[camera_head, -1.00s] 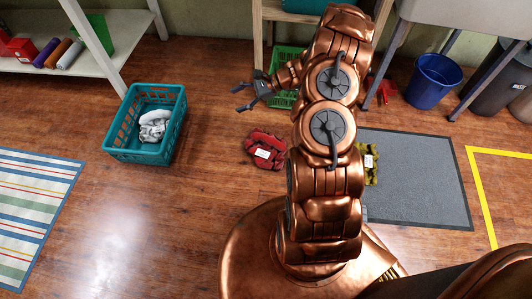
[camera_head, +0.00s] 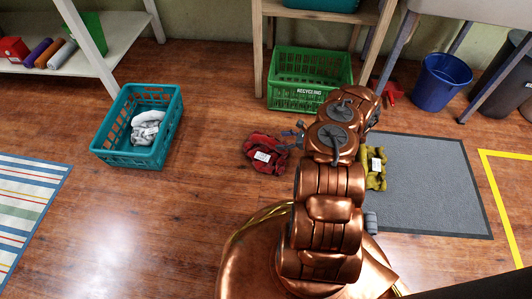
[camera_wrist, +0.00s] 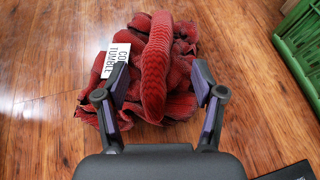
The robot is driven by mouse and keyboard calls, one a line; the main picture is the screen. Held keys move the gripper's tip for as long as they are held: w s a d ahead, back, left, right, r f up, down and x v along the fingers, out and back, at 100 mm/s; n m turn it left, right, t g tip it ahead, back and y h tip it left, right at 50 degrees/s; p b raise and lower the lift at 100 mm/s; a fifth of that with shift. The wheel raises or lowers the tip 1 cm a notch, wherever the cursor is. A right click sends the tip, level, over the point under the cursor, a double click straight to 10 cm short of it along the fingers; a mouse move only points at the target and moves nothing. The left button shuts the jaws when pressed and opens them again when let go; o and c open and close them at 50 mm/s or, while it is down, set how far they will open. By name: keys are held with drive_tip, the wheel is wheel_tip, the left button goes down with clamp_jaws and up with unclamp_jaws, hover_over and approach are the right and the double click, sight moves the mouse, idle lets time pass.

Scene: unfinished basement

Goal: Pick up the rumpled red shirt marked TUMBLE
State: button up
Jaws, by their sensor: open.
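The rumpled red shirt (camera_head: 258,160) lies on the wooden floor in the head view, with a small white tag on it. In the wrist view the shirt (camera_wrist: 168,45) is a dark red heap with a raised fold down its middle. Its white tag reads TUMBLE under a partly hidden line starting CO. My gripper (camera_wrist: 159,85) is open and empty in the wrist view, its two fingers on either side of the raised fold. The left finger overlaps the tag's lower edge. In the head view my gripper (camera_head: 296,137) is beside the shirt's right side, partly hidden by my arm.
An olive-yellow cloth (camera_head: 376,179) with a white tag lies at the left edge of a grey mat (camera_head: 425,195). A teal basket (camera_head: 108,152) holds a grey-white cloth (camera_head: 146,128). A green recycling crate (camera_head: 310,67) stands behind the shirt. Floor left of the shirt is clear.

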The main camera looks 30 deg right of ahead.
sight(270, 142)
drive_tip(key=b+x, duration=0.1)
drive_tip(key=x, duration=0.2)
drive_tip(key=b+x, duration=0.2)
drive_tip(key=shift+a+f, duration=0.2)
drive_tip(key=shift+f, duration=0.35)
drive_tip(key=shift+w+a, duration=0.3)
drive_tip(key=shift+w, duration=0.15)
drive_tip(key=shift+c, duration=0.2)
clamp_jaws()
